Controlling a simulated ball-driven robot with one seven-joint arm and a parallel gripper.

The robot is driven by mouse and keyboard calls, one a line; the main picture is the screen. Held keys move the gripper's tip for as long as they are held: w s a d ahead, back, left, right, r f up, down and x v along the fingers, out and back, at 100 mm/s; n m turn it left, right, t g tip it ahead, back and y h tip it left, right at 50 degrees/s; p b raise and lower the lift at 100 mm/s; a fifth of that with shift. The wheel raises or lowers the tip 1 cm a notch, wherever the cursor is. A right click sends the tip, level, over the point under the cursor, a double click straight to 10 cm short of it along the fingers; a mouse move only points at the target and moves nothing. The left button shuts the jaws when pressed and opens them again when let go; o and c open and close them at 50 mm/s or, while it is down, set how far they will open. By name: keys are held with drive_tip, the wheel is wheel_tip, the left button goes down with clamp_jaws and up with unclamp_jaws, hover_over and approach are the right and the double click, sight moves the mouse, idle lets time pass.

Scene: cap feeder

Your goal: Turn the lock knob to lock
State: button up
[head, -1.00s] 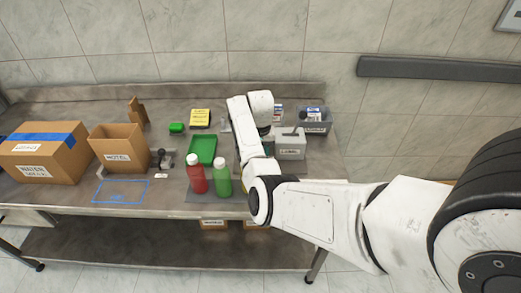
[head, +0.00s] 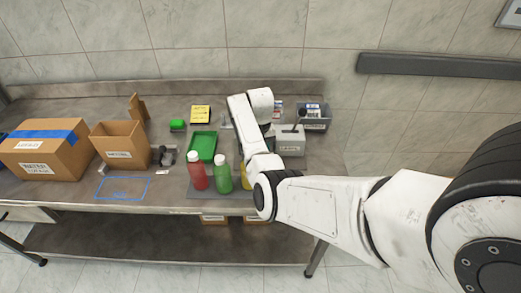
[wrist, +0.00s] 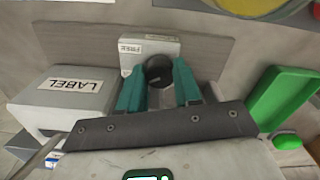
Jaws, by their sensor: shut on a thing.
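The lock knob (wrist: 158,72) is a dark round knob in front of a pale grey block (wrist: 170,47) with a small label reading FREE. In the wrist view, the teal fingers of my gripper (wrist: 159,84) stand on either side of the knob, shut on it. The knob's far side and its exact turn angle are hard to make out. In the head view, my own arm covers the gripper and the knob.
A grey box marked LABEL (wrist: 65,100) stands close left of my gripper; it also shows in the head view (head: 290,146). A green tray (head: 202,146) lies on the other side. Red (head: 197,176) and green (head: 222,178) bottles stand near the bench front.

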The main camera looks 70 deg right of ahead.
drive_tip(key=o, duration=1)
drive_tip(key=shift+o, duration=0.2)
drive_tip(key=shift+r, duration=0.15)
wheel_tip(320, 180, up, 11)
drive_tip(key=b, duration=0.1)
drive_tip(key=shift+f+b, duration=0.2)
drive_tip(key=shift+b, duration=0.1)
